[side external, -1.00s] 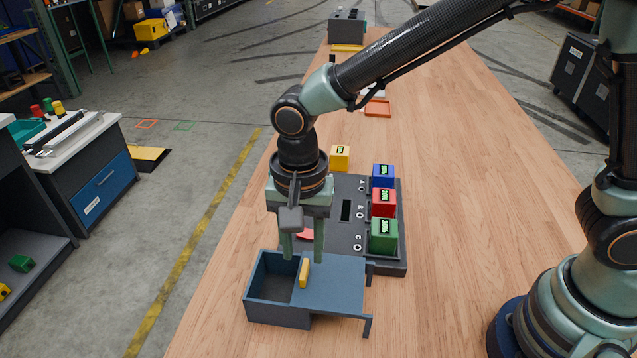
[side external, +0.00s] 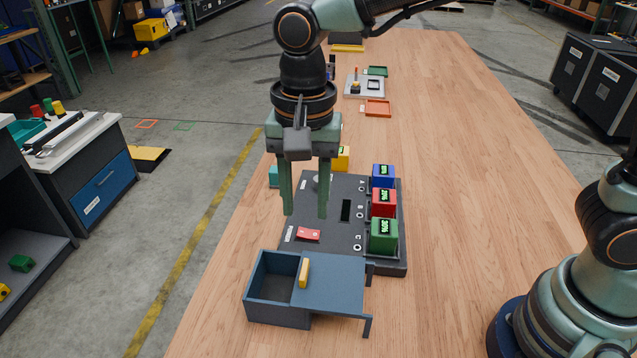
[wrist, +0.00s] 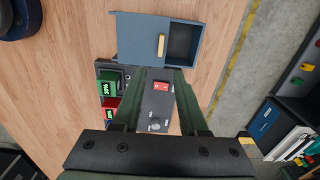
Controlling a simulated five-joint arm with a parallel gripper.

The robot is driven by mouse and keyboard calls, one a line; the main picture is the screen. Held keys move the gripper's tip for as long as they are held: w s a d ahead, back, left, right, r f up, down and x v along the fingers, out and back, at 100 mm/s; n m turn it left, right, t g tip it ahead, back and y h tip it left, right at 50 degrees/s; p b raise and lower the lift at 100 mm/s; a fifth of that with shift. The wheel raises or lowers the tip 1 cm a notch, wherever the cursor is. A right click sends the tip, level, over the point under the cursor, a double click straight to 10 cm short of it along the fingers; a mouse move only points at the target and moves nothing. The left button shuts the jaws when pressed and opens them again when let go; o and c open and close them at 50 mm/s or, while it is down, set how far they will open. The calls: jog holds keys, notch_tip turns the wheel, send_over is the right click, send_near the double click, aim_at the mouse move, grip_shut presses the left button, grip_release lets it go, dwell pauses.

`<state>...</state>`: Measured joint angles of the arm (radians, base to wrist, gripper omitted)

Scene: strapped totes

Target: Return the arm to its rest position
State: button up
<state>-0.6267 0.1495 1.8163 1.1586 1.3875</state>
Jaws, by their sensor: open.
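My gripper (side external: 306,212) is open and empty, with its two green fingers pointing down. In the side external view it hangs above the left part of the dark panel. In the wrist view my gripper (wrist: 160,80) frames the panel between its fingers. A blue-grey box (side external: 278,315) with a flat lid (side external: 338,274) stands just in front of the panel. The lid is slid to the right, so the left part of the box is open. A yellow handle (side external: 304,272) stands on the lid. The fingers do not touch the box or handle.
The dark panel (side external: 398,258) carries a red switch (side external: 308,234) and green (side external: 384,237), red (side external: 384,203) and blue (side external: 383,176) blocks at its right. A yellow block (side external: 342,158) stands behind it. The table's right side is clear (side external: 470,180).

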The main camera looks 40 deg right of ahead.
jog(key=s+d+r+n+t, duration=0.1)
jog(key=d+n, duration=0.3)
jog(key=d, duration=0.7)
jog(key=s+d+r+n+t, duration=0.2)
jog(key=d+r+n+t, duration=0.1)
jog(key=d, duration=0.9)
jog(key=shift+s+n+t, duration=0.2)
jog(key=shift+n+t, duration=0.5)
jog(key=shift+n, duration=0.2)
